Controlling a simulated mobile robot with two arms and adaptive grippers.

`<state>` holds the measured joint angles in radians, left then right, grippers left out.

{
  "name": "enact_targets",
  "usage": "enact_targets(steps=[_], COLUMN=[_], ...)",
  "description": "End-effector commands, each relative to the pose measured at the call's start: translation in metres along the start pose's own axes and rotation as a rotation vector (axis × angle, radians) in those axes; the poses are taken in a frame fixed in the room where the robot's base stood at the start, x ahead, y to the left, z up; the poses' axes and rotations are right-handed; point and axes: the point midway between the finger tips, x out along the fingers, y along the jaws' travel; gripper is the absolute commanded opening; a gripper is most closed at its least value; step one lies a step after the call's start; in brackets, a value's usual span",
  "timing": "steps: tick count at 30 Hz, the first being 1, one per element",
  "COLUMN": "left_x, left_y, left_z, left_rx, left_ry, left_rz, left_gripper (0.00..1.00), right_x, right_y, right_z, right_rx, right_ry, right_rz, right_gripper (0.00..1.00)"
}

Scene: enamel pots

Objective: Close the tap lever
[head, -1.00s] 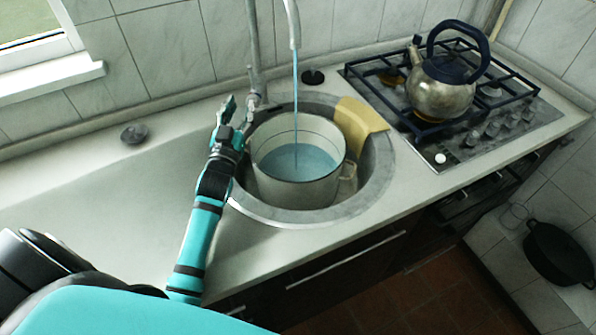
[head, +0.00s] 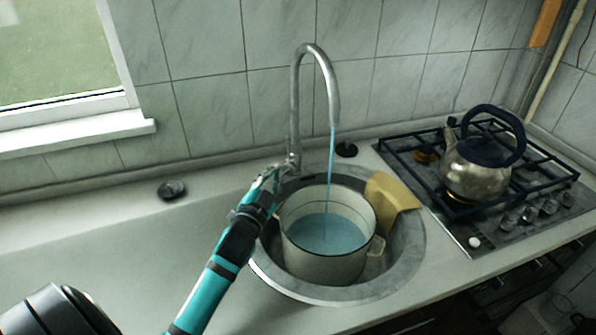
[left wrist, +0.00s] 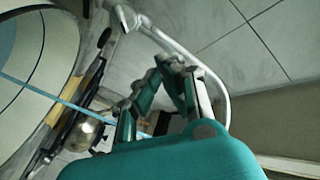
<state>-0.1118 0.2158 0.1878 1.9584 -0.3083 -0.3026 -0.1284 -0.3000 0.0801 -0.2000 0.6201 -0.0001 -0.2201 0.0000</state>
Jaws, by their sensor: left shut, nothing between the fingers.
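The tap (head: 296,100) is a tall curved metal spout behind the sink, and a blue stream of water (head: 330,165) runs from it. The stream falls into a pale enamel pot (head: 330,262) that stands in the round sink and holds blue water. My left gripper (head: 275,174) is shut with nothing held, at the tap's base just left of the pot. It hides the lever there, so I cannot tell whether they touch. In the left wrist view the fingers are in front, with the curved spout (left wrist: 185,52) behind them.
A yellow cloth (head: 390,195) hangs over the right rim of the sink (head: 400,265). A kettle (head: 478,168) stands on the gas hob (head: 455,215) at the right. A dark plug (head: 172,189) lies on the otherwise clear counter at the left.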

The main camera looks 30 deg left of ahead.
Motion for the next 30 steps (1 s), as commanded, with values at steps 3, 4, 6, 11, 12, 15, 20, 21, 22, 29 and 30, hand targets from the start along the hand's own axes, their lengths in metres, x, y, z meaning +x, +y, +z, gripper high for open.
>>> enact_targets(steps=[3, 4, 6, 11, 12, 15, 20, 21, 22, 29, 30], left_x=[-0.016, -0.020, -0.028, -0.038, -0.037, -0.028, 0.001, 0.009, 0.016, 0.063, 0.070], left_y=[-0.001, -0.001, 0.000, 0.001, 0.001, 0.002, 0.003, 0.003, 0.004, 0.008, 0.006], left_z=[-0.010, -0.012, -0.013, -0.015, -0.014, -0.013, -0.010, -0.009, -0.008, 0.000, -0.002], left_rx=[0.408, 0.500, 0.681, 0.897, 0.913, 0.921, 0.918, 0.917, 0.916, 0.915, 0.915], left_ry=[-0.049, -0.060, -0.081, -0.103, -0.105, -0.107, -0.108, -0.107, -0.108, -0.107, -0.106], left_rz=[0.061, 0.076, 0.108, 0.150, 0.153, 0.154, 0.152, 0.151, 0.151, 0.152, 0.151], left_gripper=[0.00, 0.00, 0.00, 0.00, 0.00, 0.00, 0.00, 0.00, 0.00, 0.00, 0.00], right_x=[-0.002, -0.003, -0.003, -0.004, -0.004, -0.006, -0.011, -0.012, -0.013, -0.019, -0.022], right_y=[0.000, 0.000, 0.000, 0.000, 0.000, 0.000, 0.000, 0.000, 0.000, 0.000, 0.000], right_z=[0.000, 0.000, 0.000, 0.000, 0.000, -0.001, -0.001, -0.001, -0.001, -0.002, -0.002], right_rx=[0.000, 0.000, 0.000, 0.000, 0.000, 0.000, 0.000, 0.000, 0.000, 0.000, 0.000], right_ry=[0.000, 0.000, 0.000, 0.000, 0.000, 0.000, 0.000, 0.000, 0.000, 0.000, 0.000], right_rz=[0.000, 0.000, 0.000, 0.000, 0.000, 0.000, 0.000, 0.000, 0.000, 0.000, 0.000], right_gripper=[0.34, 0.34, 0.34, 0.34, 0.34, 0.34, 0.34, 0.34, 0.34, 0.34, 0.34])
